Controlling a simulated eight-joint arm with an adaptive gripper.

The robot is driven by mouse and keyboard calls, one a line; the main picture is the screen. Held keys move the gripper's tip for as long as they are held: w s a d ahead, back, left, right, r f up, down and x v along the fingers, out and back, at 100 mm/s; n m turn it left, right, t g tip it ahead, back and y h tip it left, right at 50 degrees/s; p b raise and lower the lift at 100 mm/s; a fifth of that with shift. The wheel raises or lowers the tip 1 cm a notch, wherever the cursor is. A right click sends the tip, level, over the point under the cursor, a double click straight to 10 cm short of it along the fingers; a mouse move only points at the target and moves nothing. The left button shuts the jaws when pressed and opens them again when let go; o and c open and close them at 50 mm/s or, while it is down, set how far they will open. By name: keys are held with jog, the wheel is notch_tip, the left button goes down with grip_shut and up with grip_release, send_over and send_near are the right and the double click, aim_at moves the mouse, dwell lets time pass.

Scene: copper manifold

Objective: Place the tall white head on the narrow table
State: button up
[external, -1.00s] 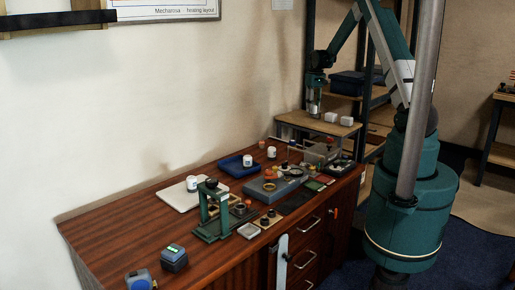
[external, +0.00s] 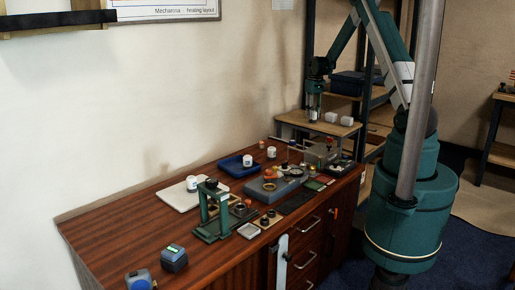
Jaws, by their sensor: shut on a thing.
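My gripper (external: 314,115) points down just above the left part of the narrow table (external: 290,117), a light wooden top behind the far end of the desk. Two small white pieces stand on the table to the right of my gripper, a nearer-left one (external: 331,117) and a right one (external: 346,121).
The brown desk (external: 120,235) holds a green press frame (external: 210,215), a blue tray (external: 237,166), a pale board (external: 173,196) and several white jars. A clear box (external: 321,153) stands at its far end. Dark shelving with a blue bin (external: 347,83) rises behind the narrow table.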

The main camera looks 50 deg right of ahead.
jog(key=shift+f, duration=0.2)
jog(key=o, duration=0.9)
jog(key=shift+r, duration=0.1)
jog(key=shift+r, duration=0.15)
notch_tip(320, 180, up, 12)
jog(key=shift+p, duration=0.5)
